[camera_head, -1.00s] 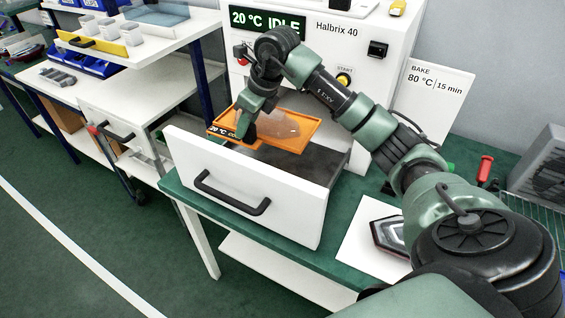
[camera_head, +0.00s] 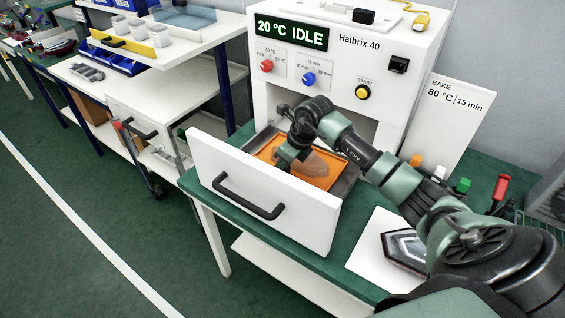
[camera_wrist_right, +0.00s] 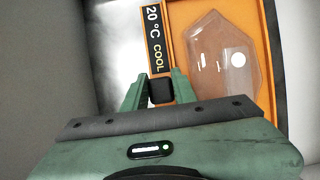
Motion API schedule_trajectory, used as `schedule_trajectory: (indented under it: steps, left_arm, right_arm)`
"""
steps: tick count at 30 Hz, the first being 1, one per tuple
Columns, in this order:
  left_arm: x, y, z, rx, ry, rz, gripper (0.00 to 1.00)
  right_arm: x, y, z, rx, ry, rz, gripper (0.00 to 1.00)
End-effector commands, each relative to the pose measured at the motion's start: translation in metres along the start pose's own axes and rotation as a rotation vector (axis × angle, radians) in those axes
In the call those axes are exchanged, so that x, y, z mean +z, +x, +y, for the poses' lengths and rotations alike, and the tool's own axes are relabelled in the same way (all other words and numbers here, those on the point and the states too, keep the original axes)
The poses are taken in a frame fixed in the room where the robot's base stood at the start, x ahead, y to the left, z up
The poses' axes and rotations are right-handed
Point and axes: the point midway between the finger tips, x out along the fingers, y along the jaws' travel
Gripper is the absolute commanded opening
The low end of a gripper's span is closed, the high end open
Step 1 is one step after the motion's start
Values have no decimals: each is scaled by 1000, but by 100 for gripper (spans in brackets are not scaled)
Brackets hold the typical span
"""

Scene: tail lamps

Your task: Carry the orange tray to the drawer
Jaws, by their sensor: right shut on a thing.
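The orange tray (camera_head: 318,178) lies inside the open drawer (camera_head: 262,196) of the white Halbrix 40 machine, in the head view. A clear lens-shaped piece (camera_head: 308,163) rests in the tray. My right gripper (camera_head: 285,160) is at the tray's left end. In the right wrist view the tray (camera_wrist_right: 268,30) shows a label reading 20 °C COOL, and my right gripper (camera_wrist_right: 160,90) is shut on a dark tab at that end. The clear piece (camera_wrist_right: 222,55) sits flat in it. My left gripper is not in view.
The machine's panel (camera_head: 320,75) reads 20 °C IDLE and has red, blue and yellow controls. A BAKE 80 °C, 15 min sign (camera_head: 450,115) stands to the right. A tail lamp (camera_head: 405,250) lies on a white sheet. White shelving with bins is at left.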

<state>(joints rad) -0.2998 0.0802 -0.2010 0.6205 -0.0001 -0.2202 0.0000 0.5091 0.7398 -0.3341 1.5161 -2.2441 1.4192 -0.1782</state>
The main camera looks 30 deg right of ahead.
Motion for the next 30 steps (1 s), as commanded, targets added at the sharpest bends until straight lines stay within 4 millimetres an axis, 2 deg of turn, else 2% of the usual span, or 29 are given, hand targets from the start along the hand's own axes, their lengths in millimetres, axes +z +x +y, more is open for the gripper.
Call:
schedule_trajectory:
  steps: [10,11,12,13,25,30]
  left_arm:
    - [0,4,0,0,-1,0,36]
    - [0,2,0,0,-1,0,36]
    - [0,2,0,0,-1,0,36]
    - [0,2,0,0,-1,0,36]
    - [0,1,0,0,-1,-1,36]
    - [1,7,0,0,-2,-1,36]
  right_arm:
    - [-1,4,-1,-3,-1,-4,0]
    - [-1,3,-1,-2,-1,-3,35]
    - [-1,3,-1,-2,-1,-3,46]
    - [-1,3,-1,-2,-1,-3,49]
    - [0,-3,-1,-3,-1,-3,49]
    - [0,-31,-2,-7,-4,-4,49]
